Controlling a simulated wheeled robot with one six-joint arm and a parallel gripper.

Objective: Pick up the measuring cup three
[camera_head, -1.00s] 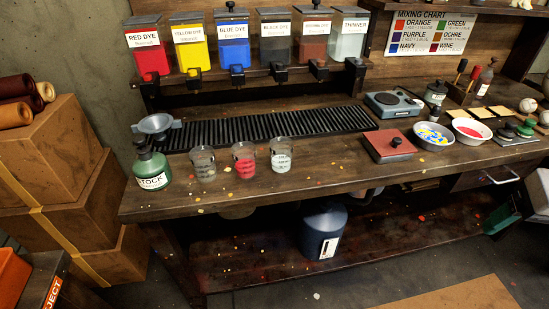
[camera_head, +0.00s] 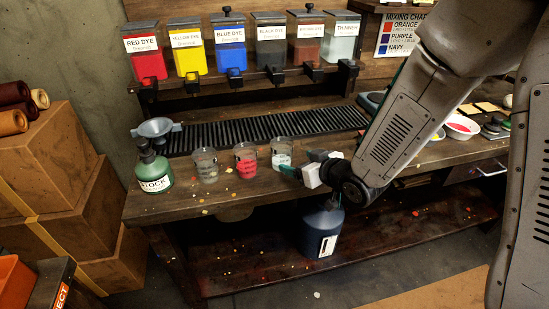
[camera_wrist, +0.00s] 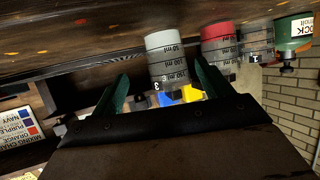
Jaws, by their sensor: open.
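Measuring cup three (camera_head: 281,154) is a clear cup with pale contents, upright near the front of the workbench (camera_head: 235,196). In the wrist view, which is upside down, the cup (camera_wrist: 166,52) carries a "3" and ml marks. My gripper (camera_head: 298,164) is open and empty, low at the bench front, just right of and nearer than the cup. In the wrist view my gripper's green fingers (camera_wrist: 162,82) stand on either side of the cup's image, with the cup beyond them. I see no contact.
A cup with red contents (camera_head: 246,160) stands close to the left, and another clear cup (camera_head: 206,165) beyond it. A green stock bottle (camera_head: 153,172) and grey funnel (camera_head: 156,129) are farther left. A slatted black rack (camera_head: 265,128) and dye dispensers (camera_head: 232,50) lie behind.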

